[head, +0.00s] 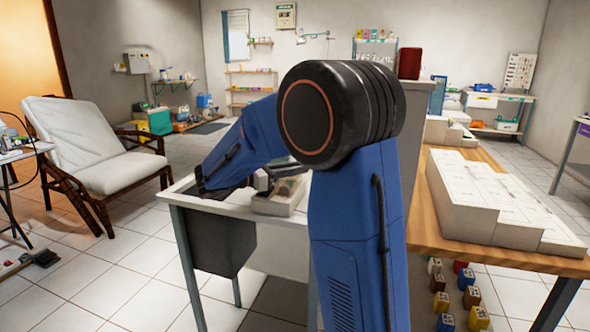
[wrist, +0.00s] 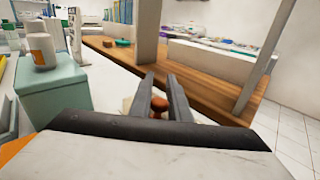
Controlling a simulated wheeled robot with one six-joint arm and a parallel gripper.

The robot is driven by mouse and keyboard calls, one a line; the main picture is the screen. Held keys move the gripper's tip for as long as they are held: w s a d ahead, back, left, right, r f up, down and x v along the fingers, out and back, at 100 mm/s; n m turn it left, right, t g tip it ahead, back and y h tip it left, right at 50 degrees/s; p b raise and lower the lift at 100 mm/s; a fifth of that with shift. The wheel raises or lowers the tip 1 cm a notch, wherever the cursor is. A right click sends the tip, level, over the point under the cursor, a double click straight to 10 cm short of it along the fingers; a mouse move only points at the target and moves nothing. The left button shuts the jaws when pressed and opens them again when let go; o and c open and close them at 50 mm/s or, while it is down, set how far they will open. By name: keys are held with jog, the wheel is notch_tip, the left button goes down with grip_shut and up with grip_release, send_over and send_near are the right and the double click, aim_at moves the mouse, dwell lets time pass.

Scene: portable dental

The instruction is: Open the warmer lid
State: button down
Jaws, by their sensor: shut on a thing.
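My gripper (wrist: 163,82) shows in the wrist view as two dark fingers, close together and shut on a small reddish-brown knob (wrist: 158,105). Only part of this knob shows between the fingers. In the head view, my gripper (head: 264,181) is low beside a small pale box (head: 280,205) on the white-topped stand. This box seems to be the warmer. My arm hides part of it, and I cannot tell whether its lid is raised. A broad white surface with a dark edge fills the bottom of the wrist view; I cannot tell what it is.
The white stand (head: 234,211) has a grey basin beneath. A wooden table (head: 450,235) with a stepped white block (head: 490,200) stands right of my arm. A white reclining chair (head: 95,150) is at the left. Tiled floor between chair and stand is clear.

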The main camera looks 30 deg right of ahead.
jog(key=shift+s+d+r+m+t+y, duration=0.15)
jog(key=shift+s+d+m+y, duration=0.15)
jog(key=shift+m+y, duration=0.2)
jog(key=shift+s+d+m+t+y, duration=0.15)
jog(key=shift+s+m+y, duration=0.15)
jog(key=shift+m+y, duration=0.15)
jog(key=s+m+t+y, duration=0.1)
jog(key=s+d+f+m+t+y, duration=0.1)
jog(key=y, duration=0.1)
jog(key=d+m+t+y, duration=0.1)
jog(key=shift+s+d+f+m+y, duration=0.1)
jog(key=shift+s+f+m+y, duration=0.05)
jog(key=shift+s+m+y, duration=0.25)
jog(key=shift+s+d+f+m+t+y, duration=0.3)
jog(key=shift+f+m+t+y, duration=0.15)
jog(key=shift+t+y, duration=0.15)
jog(key=shift+s+d+f+m+t+y, duration=0.15)
jog(key=shift+s+f+m+t+y, duration=0.15)
jog(key=shift+f+m+t+y, duration=0.25)
jog(key=shift+s+d+f+m+t+y, duration=0.1)
jog(key=shift+f+m+t+y, duration=0.3)
jog(key=shift+t, duration=0.2)
jog(key=shift+s+d+f+m+t+y, duration=0.1)
jog(key=shift+f+m+t+y, duration=0.15)
jog(key=shift+f+t+y, duration=0.25)
jog(key=c, duration=1.7)
grip_release()
jog(key=shift+a+r, duration=0.1)
